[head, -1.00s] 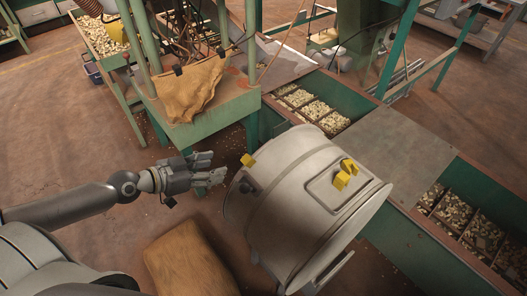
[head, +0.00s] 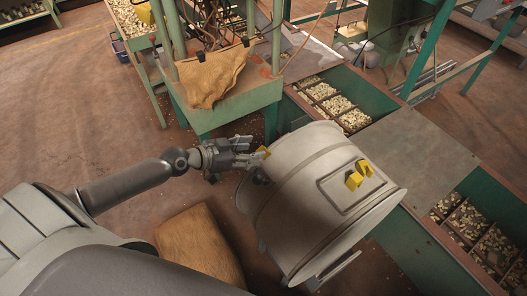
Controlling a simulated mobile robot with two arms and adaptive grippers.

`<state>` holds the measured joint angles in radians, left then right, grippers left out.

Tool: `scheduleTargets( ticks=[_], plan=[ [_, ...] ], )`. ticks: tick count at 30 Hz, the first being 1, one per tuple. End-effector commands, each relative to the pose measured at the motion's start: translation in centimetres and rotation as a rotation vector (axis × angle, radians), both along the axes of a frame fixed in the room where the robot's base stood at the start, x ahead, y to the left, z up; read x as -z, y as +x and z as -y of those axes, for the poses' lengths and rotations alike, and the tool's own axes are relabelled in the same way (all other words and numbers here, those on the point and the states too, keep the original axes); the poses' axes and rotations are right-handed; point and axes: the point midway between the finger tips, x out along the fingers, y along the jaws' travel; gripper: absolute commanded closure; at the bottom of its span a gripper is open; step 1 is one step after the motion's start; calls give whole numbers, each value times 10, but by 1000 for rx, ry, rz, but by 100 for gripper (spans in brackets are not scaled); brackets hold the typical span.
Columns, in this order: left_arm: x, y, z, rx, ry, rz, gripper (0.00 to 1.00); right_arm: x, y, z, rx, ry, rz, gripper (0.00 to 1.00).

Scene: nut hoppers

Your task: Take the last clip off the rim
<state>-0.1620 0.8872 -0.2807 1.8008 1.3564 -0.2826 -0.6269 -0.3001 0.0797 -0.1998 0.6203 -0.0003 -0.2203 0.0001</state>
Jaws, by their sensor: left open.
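A large grey metal drum (head: 318,205) stands right of centre. A small yellow clip (head: 265,152) sits at the drum's upper left rim, partly hidden by my fingers. Two more yellow pieces, a nearer one (head: 354,181) and a farther one (head: 365,168), rest on a rectangular panel of the drum. My left gripper (head: 256,152) is open, its fingertips pointing right at the rim clip. I cannot tell whether they touch it or whether the clip is between them. My right gripper is not in view.
A green stand (head: 232,112) with a brown sack (head: 212,80) is behind my gripper. A tan sack (head: 200,243) lies on the floor left of the drum. Green hoppers of nuts (head: 355,119) run behind and right of the drum, with a flat grey plate (head: 420,150) between them.

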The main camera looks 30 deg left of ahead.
Motion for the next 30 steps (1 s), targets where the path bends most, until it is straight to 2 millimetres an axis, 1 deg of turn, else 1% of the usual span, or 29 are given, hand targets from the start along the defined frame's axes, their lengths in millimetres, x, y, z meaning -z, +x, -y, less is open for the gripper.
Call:
scheduleTargets(
  ticks=[3, 9, 12, 19, 20, 27, 29, 30],
  plan=[
    [3, 14, 6, -2, -4, 2, 49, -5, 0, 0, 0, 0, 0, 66],
    [15, 33, 16, -2, -3, 1, 49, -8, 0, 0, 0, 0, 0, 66],
    [18, 37, 19, 0, -2, 1, 49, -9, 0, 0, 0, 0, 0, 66],
    [19, 37, 19, 0, 0, 0, 49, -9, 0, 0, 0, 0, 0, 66],
    [19, 37, 19, 0, 0, 0, 50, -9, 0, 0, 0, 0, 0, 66],
    [19, 37, 19, 0, -1, 1, 81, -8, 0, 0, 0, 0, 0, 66],
    [19, 37, 19, 0, -1, 1, 89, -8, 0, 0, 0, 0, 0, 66],
    [19, 37, 19, 0, -1, 1, 91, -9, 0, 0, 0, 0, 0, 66]
  ],
)
